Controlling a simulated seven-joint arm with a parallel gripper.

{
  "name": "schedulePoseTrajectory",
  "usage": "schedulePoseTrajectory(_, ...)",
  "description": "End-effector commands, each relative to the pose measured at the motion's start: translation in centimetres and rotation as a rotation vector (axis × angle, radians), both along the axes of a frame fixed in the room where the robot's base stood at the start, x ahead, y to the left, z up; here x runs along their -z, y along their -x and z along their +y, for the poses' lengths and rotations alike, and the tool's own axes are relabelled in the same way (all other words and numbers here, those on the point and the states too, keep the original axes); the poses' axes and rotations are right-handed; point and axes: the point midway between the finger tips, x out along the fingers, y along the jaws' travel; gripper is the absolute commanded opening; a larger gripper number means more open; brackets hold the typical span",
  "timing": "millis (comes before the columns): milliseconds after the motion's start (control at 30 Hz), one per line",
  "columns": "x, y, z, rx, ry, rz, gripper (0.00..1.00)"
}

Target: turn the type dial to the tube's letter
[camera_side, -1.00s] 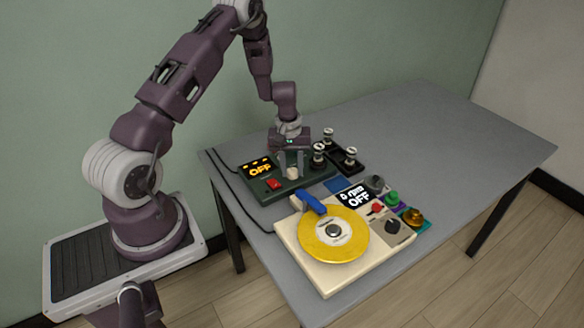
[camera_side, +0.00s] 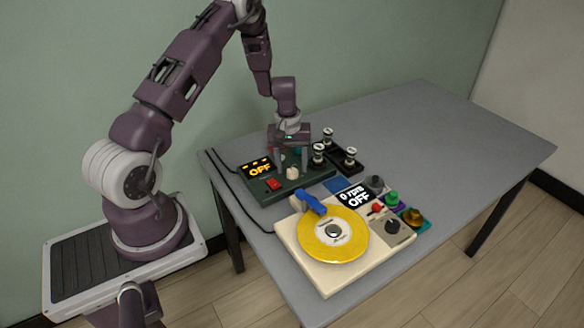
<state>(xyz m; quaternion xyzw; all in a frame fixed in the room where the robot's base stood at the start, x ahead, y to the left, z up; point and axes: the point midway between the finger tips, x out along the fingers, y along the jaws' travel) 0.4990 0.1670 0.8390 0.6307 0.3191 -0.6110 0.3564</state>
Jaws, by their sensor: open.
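A dark green box (camera_side: 259,193) stands on the table with a lit display (camera_side: 260,168) that reads OFF and a red switch (camera_side: 274,184). A small cream knob (camera_side: 292,173), which looks like the type dial, is on its top at the right. Its letters are too small to read. Several tubes (camera_side: 350,155) with pale tops stand in a black holder (camera_side: 340,167) to the right of the box. My gripper (camera_side: 291,168) points down over the box. It is open, its fingers on either side of the cream knob. I cannot tell whether they touch it.
A cream turntable unit (camera_side: 322,280) with a yellow disc (camera_side: 318,245), a blue arm (camera_side: 311,202) and a display reading 0 rpm OFF stands in front. The table's right side is clear.

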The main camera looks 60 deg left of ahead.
Motion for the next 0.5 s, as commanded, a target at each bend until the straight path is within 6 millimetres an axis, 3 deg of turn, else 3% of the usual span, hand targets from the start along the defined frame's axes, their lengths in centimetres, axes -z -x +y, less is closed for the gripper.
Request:
schedulePoseTrajectory(100, -2.7, 0.0, 0.1, 0.0, -0.003, -0.004, 0.53)
schedulePoseTrajectory(233, -4.9, 0.2, 0.2, 0.001, -0.002, -0.002, 0.53)
schedulePoseTrajectory(500, -5.8, 0.3, 0.2, -0.001, 0.0, 0.0, 0.53)
